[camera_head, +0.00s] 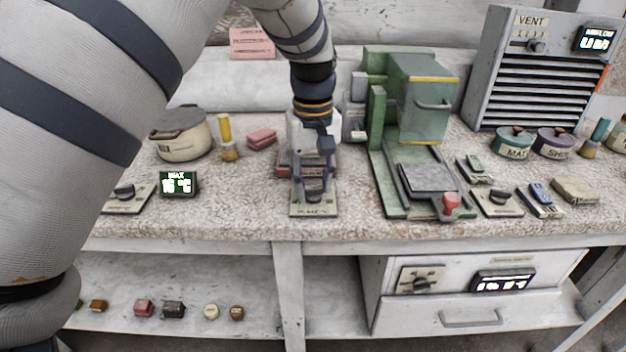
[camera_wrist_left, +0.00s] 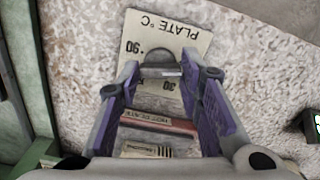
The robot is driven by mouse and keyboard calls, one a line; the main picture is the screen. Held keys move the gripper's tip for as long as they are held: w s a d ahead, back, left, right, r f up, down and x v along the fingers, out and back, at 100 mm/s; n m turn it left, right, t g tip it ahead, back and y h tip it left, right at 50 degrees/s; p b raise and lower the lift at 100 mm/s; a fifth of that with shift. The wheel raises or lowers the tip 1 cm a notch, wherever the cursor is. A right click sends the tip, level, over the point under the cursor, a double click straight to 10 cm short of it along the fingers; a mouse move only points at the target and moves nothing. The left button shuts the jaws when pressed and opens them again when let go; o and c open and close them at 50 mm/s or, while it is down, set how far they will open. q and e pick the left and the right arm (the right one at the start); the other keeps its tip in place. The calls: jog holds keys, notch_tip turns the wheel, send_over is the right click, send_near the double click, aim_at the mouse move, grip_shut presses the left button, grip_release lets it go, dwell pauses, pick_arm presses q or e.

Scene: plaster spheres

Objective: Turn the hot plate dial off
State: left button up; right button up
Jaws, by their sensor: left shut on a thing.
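The hot plate dial sits on a cream panel marked "PLATE °C" (camera_head: 314,211) near the bench's front edge. In the left wrist view the panel (camera_wrist_left: 182,35) shows upside down, with the numbers 90 and 30 visible. The dark dial knob (camera_wrist_left: 160,58) is between my fingertips. My left gripper (camera_head: 314,190) points down over the panel and is shut on the knob. Its fingers hide much of the knob, so I cannot read its setting. A red-edged block with a label (camera_wrist_left: 158,122) lies under the gripper, behind the panel. My right gripper is not in view.
A green press (camera_head: 410,95) stands close to the right of my gripper. A small green display (camera_head: 178,183) and another dial panel (camera_head: 127,199) are to the left. A lidded pot (camera_head: 181,135) stands behind them. A vent unit (camera_head: 540,70) is at the back right.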

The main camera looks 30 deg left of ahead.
aim_at(313, 188)
pick_arm(q)
jog(key=shift+f, duration=0.1)
jog(key=o, duration=1.2)
jog(key=shift+c, duration=0.2)
notch_tip(313, 188, up, 12)
